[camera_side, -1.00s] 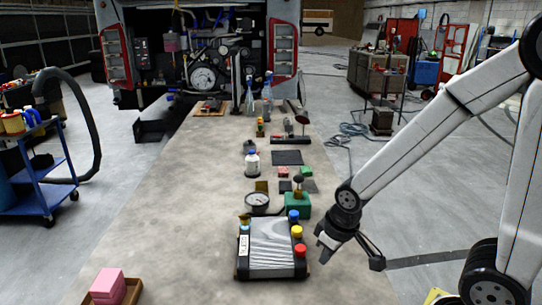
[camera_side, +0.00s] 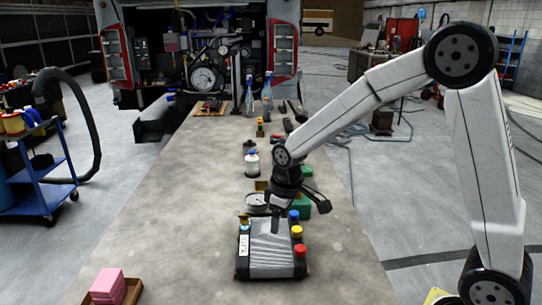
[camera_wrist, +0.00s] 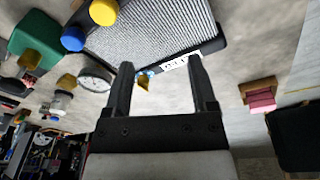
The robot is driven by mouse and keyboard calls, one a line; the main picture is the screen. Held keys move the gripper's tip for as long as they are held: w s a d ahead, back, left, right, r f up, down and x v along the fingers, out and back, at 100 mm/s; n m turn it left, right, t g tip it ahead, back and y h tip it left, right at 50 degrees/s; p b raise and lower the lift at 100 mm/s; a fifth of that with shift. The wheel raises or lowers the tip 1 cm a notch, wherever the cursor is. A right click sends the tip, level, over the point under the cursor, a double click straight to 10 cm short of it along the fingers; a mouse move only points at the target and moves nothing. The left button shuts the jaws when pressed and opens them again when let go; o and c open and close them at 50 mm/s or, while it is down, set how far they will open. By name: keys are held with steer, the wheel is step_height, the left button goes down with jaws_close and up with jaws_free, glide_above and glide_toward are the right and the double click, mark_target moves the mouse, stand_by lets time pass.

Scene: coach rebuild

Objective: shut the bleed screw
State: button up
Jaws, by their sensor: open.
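A radiator (camera_side: 271,262) with a pale finned core and black end tanks lies on the bench; it also shows in the wrist view (camera_wrist: 155,35). A small brass tab with a blue part, which looks like the bleed screw (camera_side: 244,220), is at its far-left corner. In the wrist view the brass tab (camera_wrist: 145,84) shows between my open fingers, nearer the left one. My gripper (camera_side: 299,214) is open and empty above the radiator's far edge, to the right of the tab in the side view; its fingers (camera_wrist: 161,66) also show in the wrist view. I cannot tell its exact height.
Blue (camera_side: 294,215), yellow (camera_side: 297,231) and red (camera_side: 300,250) caps line the radiator's right side. A round gauge (camera_side: 256,202) and a green block (camera_side: 304,201) are close behind. The bench (camera_side: 180,220) is clear to the left.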

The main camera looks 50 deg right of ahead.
mark_target(244, 218)
steer(key=w+n, duration=0.1)
steer(key=w, duration=0.3)
steer(key=w+n+g, duration=0.1)
steer(key=w+n, duration=0.1)
steer(key=w, duration=0.3)
steer(key=w+d+r+n, duration=0.1)
steer(key=w+n, duration=0.1)
steer(key=w, duration=0.2)
steer(key=shift+w+r+g, duration=0.1)
steer(key=shift+w+g, duration=0.2)
steer(key=shift+w, duration=0.1)
steer(key=shift+f, duration=3.9)
jaws_close()
